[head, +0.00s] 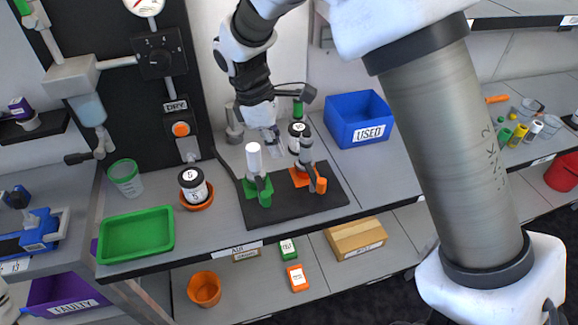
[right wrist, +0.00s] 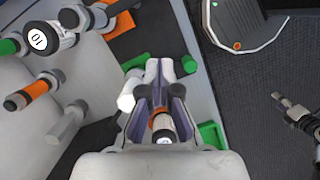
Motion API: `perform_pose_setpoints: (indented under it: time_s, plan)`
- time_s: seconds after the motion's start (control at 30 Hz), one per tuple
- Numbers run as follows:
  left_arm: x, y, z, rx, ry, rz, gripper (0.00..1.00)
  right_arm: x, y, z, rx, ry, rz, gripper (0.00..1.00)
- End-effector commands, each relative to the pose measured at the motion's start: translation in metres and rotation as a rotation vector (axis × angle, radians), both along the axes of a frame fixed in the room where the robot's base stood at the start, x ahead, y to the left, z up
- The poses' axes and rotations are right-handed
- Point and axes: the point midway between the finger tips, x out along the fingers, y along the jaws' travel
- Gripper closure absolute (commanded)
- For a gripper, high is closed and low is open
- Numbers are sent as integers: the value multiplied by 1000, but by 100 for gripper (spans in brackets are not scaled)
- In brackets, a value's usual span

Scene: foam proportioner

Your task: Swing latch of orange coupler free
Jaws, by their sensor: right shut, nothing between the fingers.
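The orange coupler (head: 304,158) stands on an orange plate on a black mat, with its orange-ended latch (head: 320,185) sticking out at the front right. In the right wrist view its orange plate (right wrist: 121,45) shows at the upper left, partly hidden. The green coupler (head: 255,188), with a white post, stands to its left. My right gripper (head: 274,144) is shut and empty, above and behind the two couplers. Its fingers (right wrist: 160,82) also show in the right wrist view, apart from the orange plate. My left gripper is out of view.
A blue USED bin (head: 359,119) stands behind at the right. A green tray (head: 135,235) and a black-and-white jar (head: 192,184) in an orange saucer stand at the left. The black panel (head: 150,77) rises behind. Bench space right of the mat (head: 330,205) is clear.

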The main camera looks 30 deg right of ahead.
Motion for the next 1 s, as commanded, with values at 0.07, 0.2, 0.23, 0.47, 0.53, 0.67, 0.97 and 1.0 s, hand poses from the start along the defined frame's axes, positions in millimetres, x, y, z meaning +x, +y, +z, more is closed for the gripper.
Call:
perform_pose_setpoints:
  time_s: [0.07, 0.2, 0.23, 0.47, 0.53, 0.67, 0.97, 1.0]
  plan:
    - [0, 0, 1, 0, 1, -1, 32, 1, 0, 8, 0, -15, -1, 100]
    - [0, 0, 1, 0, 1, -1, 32, 1, 0, 7, 0, -15, -1, 100]
    - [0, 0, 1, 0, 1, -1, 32, 1, 0, 7, 0, -15, -1, 100]
    - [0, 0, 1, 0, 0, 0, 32, 0, -2, -1, 1, -11, -2, 100]
    - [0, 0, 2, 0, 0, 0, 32, -2, -4, -10, 1, -11, -2, 100]
    - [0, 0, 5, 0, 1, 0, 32, -6, -9, -35, 1, -7, -2, 100]
    - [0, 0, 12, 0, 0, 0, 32, -18, -25, -90, 3, -11, -3, 100]
    - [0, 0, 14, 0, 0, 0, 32, -23, -32, -89, 3, -12, -3, 100]
